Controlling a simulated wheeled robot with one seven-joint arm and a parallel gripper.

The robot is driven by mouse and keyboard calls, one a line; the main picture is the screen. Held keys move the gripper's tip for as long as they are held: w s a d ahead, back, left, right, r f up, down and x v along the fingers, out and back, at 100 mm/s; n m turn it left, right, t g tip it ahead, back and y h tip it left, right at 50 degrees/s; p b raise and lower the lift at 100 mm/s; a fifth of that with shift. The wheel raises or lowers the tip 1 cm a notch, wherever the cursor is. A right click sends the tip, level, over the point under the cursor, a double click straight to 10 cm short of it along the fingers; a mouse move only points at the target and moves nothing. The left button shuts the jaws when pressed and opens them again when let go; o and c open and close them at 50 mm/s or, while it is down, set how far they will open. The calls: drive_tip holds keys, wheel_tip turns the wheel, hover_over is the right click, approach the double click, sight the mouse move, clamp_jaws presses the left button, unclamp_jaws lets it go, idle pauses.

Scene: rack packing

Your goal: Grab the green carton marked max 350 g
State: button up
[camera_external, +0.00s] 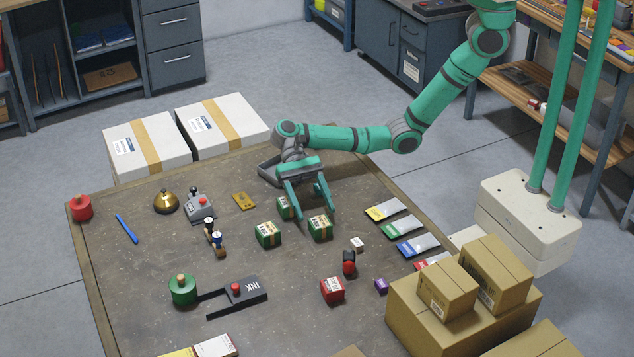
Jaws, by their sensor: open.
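Three small green cartons with tan tape stand close together near the middle of the table. One green carton (268,235) is at the left, one (320,229) at the right, and one (284,208) farther back, partly behind a finger. Their labels are too small to read, so I cannot tell which is marked max 350 g. My gripper (315,215) is open and points down, its fingertips just behind and above the right carton in the picture. I cannot tell whether the fingers touch any carton. Nothing is seen held between them.
The worktable (150,275) also bears a red carton (332,290), a purple box (381,286), a brass bell (166,202) and several colored packets (405,227) at the right. Brown boxes (448,288) are stacked at the front right. Bare tabletop lies in front of the green cartons.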

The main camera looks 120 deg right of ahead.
sight(317, 217)
drive_tip(key=shift+x, duration=3)
drive_tip(key=shift+w, duration=0.1)
drive_tip(key=c, duration=1.5)
